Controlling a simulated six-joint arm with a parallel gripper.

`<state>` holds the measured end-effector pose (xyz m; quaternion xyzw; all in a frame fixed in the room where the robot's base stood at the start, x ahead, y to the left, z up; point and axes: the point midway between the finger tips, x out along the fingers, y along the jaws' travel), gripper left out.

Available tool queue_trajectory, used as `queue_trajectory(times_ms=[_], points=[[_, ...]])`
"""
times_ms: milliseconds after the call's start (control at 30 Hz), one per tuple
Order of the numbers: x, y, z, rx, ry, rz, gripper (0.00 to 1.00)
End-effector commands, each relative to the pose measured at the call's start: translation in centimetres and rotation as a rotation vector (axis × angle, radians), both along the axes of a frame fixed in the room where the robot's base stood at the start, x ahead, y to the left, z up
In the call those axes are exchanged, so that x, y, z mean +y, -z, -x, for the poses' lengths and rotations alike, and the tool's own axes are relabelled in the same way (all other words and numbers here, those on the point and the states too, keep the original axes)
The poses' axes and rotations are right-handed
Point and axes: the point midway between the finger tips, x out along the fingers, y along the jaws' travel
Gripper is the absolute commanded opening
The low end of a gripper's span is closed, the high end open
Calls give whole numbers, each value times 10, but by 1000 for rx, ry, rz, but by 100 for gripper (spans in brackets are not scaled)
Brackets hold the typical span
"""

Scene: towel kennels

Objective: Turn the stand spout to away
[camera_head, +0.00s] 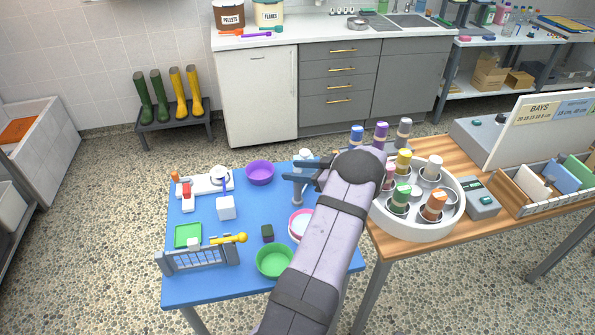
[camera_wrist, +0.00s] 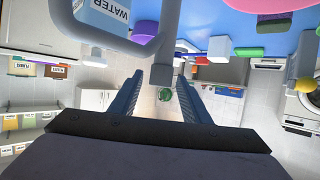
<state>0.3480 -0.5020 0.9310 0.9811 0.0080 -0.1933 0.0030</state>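The water stand (camera_head: 298,186), a grey post with a pale top, stands at the back right of the blue table, partly hidden by my gripper. In the wrist view, its container with an upside-down "WATER" label (camera_wrist: 112,12) is at the top left. A grey curved tube (camera_wrist: 100,42) and a straight grey bar (camera_wrist: 166,40) show there. The bar's end lies between my fingers in the picture; I cannot tell whether they touch it. My gripper (camera_head: 296,171) is open beside the stand, and both fingers show apart in the wrist view (camera_wrist: 161,88). I cannot tell which way the spout points.
The blue table (camera_head: 205,290) holds a purple bowl (camera_head: 260,172), a green bowl (camera_head: 275,260), a pink-rimmed bowl (camera_head: 299,225), a white cube (camera_head: 226,208) and a grey rack (camera_head: 203,259). A round white tray (camera_head: 417,231) of bottles stands right of my arm on the wooden table.

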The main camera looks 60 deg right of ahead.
Motion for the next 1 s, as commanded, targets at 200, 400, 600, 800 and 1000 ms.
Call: queue_trajectory(times_ms=[200,400,600,800,1000], points=[[0,1,2,3,2,-1,43],[-1,-3,16,3,4,0,43],[-2,-14,42,2,5,1,43],[-1,-23,62,1,2,1,43],[-1,-27,68,2,1,-2,43]])
